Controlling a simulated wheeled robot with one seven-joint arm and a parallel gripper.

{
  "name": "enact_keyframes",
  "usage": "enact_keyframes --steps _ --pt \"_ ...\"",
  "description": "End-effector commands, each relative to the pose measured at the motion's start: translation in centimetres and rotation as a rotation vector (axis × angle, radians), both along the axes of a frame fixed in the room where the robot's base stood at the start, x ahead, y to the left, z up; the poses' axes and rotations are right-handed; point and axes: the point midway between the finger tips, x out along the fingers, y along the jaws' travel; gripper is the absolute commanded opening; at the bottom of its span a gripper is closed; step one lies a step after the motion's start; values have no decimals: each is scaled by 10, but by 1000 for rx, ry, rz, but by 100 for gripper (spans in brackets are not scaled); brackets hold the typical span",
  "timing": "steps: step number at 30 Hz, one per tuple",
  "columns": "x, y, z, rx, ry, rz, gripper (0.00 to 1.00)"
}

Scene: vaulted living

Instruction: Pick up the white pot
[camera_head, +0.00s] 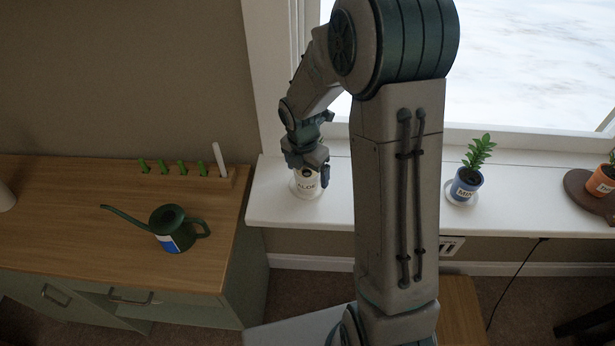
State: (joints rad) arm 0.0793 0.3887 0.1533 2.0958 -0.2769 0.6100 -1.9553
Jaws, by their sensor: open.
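The white pot (308,189) stands on the white windowsill (278,209), left of my arm. It carries dark lettering that reads "ALOE". My gripper (312,174) is at the top of the pot, pointing down, with one dark finger showing at the pot's right side. The jaws are open. The gripper hides the pot's upper part and any plant in it. I cannot tell whether the fingers touch the pot.
A blue pot (466,186) with a green plant stands on the sill to the right. An orange pot (601,181) sits on a brown board (583,196) at the far right. A green watering can (172,230) stands on the wooden cabinet (110,245) at left.

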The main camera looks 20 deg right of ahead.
Motion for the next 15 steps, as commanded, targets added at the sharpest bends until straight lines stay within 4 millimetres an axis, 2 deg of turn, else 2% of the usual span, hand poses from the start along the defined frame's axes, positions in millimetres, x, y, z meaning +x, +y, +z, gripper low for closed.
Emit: enact_keyframes --steps 3,4,10,15 --pt "0 0 0 0 0 0 89" --pt "0 0 0 0 0 0 86" --pt "0 0 0 0 0 -1 31" --pt "0 0 1 0 -1 -1 31"
